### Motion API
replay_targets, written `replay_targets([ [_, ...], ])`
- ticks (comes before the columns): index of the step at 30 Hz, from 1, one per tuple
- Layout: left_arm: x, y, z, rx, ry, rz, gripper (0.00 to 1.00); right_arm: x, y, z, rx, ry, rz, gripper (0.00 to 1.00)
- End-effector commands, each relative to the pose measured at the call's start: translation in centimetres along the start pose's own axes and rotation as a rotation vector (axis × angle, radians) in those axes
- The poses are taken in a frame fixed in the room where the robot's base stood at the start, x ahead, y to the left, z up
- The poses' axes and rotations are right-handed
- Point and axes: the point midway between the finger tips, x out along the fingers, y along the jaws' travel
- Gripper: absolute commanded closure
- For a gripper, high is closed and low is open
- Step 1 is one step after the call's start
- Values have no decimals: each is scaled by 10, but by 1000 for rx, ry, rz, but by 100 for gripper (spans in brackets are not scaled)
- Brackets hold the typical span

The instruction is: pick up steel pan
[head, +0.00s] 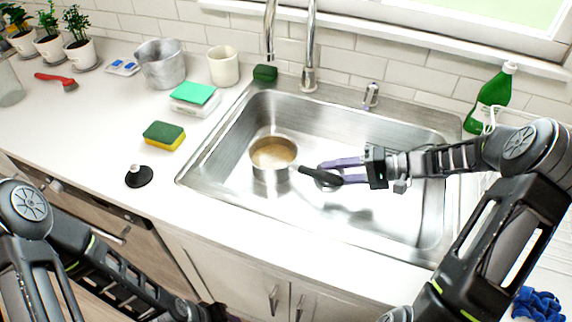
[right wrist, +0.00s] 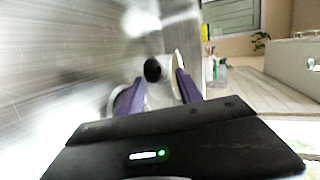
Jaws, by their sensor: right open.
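The steel pan (head: 272,160) sits in the left half of the sink basin, upright, with brownish contents or a brownish inside. Its black handle (head: 318,175) points right. My right gripper (head: 322,173) is open, its purple fingers reaching left to the handle. In the right wrist view, the round black handle end (right wrist: 152,70) shows between the two fingertips, just beyond them. I see no clear contact. My left gripper is at the bottom edge, mostly cut off, and its jaws cannot be made out.
The steel sink (head: 215,165) surrounds the pan, with the faucet (head: 309,60) behind it. A sponge (head: 164,135), a black stopper (head: 139,176) and a white cup (head: 223,66) stand on the left counter. A green bottle (head: 488,100) stands right. The basin's front is clear.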

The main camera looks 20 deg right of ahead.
Motion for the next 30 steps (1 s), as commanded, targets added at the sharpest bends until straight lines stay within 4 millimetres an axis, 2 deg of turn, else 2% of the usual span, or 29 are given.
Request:
replay_targets([
  [6, -6, 2, 0, 0, 0, 0, 65, 31, 2, 2, 2, -3, -3, 57],
  [10, -7, 3, 0, 0, 0, 0, 65, 44, 2, 2, 2, -2, -2, 57],
  [29, -7, 2, 0, 0, -1, 0, 65, 46, 2, 2, 0, -1, -1, 57],
  [30, -7, 2, 0, 0, 0, 0, 65, 46, 2, 2, 0, -1, -1, 60],
])
